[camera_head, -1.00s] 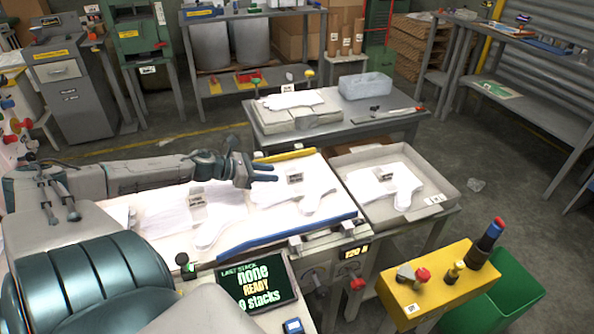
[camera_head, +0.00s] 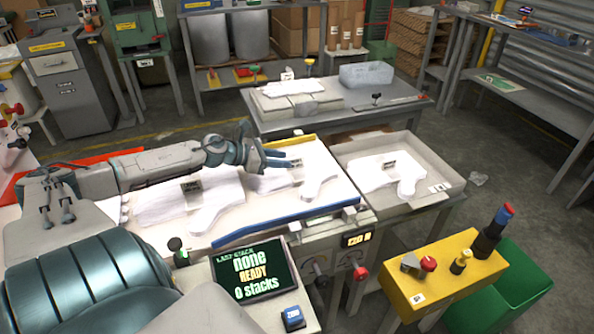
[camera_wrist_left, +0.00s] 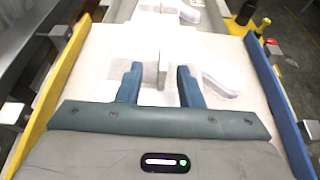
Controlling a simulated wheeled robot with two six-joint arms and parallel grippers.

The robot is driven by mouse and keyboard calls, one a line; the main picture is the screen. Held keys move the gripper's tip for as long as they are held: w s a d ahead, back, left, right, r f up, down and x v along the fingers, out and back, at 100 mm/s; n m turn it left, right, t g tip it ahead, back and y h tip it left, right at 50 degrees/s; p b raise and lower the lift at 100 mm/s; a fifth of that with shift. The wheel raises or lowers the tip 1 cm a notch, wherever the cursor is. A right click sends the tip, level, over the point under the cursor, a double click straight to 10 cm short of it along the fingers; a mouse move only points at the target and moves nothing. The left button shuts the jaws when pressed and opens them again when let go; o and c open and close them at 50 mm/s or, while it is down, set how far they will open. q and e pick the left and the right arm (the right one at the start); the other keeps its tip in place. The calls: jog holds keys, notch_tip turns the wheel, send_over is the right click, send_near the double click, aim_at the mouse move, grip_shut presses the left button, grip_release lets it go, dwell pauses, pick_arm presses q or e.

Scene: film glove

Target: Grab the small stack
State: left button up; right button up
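White glove-shaped stacks lie on the white work table (camera_head: 330,203). One stack (camera_head: 186,205) lies at the left and another (camera_head: 318,178) at the middle, each with a grey upright piece on it. A third stack (camera_head: 380,176) lies in the grey tray (camera_head: 447,178) at the right. I cannot tell from their thickness which is the small one. My left gripper (camera_head: 287,160) is open over the middle stack. In the left wrist view its fingers (camera_wrist_left: 159,74) stand on either side of the thin grey upright piece (camera_wrist_left: 162,72), with gaps visible. My right gripper is not in view.
A blue bar (camera_head: 284,227) and a yellow bar (camera_head: 289,143) edge the table. A screen (camera_head: 252,272) reads "none READY 0 stacks". A yellow button box (camera_head: 440,275) and a green bin (camera_head: 515,290) stand at the right. A grey bench (camera_head: 340,117) stands behind.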

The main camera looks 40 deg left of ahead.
aim_at(297, 168)
pick_arm(q)
jog(key=shift+w+d+f, duration=0.1)
jog(key=shift+w+f, duration=0.05)
jog(key=shift+w, duration=0.1)
jog(key=shift+w+d+f+b, duration=0.2)
jog(key=shift+w+d+b, duration=0.25)
jog(key=shift+w, duration=0.1)
jog(key=shift+w+d, duration=0.15)
jog(key=shift+w, duration=0.15)
jog(key=shift+x, duration=1.55)
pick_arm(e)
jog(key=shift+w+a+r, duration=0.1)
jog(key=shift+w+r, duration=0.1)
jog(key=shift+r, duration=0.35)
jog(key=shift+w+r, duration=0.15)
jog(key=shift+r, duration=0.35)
pick_arm(q)
jog(key=shift+f, duration=0.1)
jog(key=shift+c, duration=0.4)
grip_shut()
